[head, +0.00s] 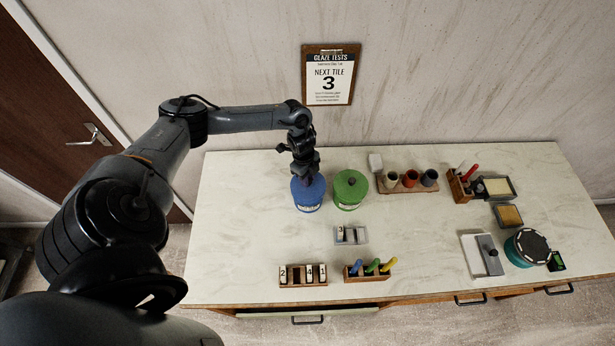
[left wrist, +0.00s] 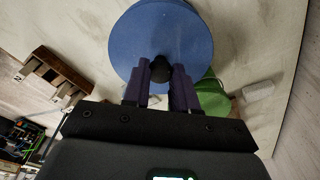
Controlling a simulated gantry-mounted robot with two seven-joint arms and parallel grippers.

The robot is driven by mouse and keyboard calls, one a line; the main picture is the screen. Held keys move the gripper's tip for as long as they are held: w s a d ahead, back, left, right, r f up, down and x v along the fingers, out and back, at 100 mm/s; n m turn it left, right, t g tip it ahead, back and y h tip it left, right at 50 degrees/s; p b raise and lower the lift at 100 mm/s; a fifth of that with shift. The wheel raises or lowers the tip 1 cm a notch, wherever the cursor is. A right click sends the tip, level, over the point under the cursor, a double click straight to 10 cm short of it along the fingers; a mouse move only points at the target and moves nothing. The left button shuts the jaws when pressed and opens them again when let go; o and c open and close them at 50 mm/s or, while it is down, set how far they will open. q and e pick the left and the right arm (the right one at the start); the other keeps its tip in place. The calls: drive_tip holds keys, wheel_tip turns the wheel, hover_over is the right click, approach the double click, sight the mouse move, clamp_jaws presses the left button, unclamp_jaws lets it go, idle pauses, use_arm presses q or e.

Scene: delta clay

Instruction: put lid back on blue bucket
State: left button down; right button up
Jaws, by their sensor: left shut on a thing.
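The blue bucket (head: 309,205) stands upright at the back left of the table. The blue lid (head: 300,188) is at the bucket's top in the head view; I cannot tell whether it rests on the rim or is held just above it. In the left wrist view the lid (left wrist: 150,28) is a round blue disc with a dark knob (left wrist: 160,69). My left gripper (head: 304,173) points down over the bucket, its fingers (left wrist: 160,80) shut on the knob. The bucket's opening is hidden under the lid. My right gripper is not in view.
A green lidded bucket (head: 350,188) stands close to the right of the blue one. A small grey tile tray (head: 351,236), a numbered tile rack (head: 303,275) and a tool holder (head: 366,272) are nearer the front. A cup rack (head: 408,183) is at the back. The table's left end is clear.

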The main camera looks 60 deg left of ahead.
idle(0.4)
use_arm(q)
drive_tip(key=c, duration=0.8)
unclamp_jaws()
drive_tip(key=shift+o, duration=0.2)
drive_tip(key=o, duration=0.4)
drive_tip(key=shift+r+p, duration=3.4)
drive_tip(key=shift+r, duration=0.1)
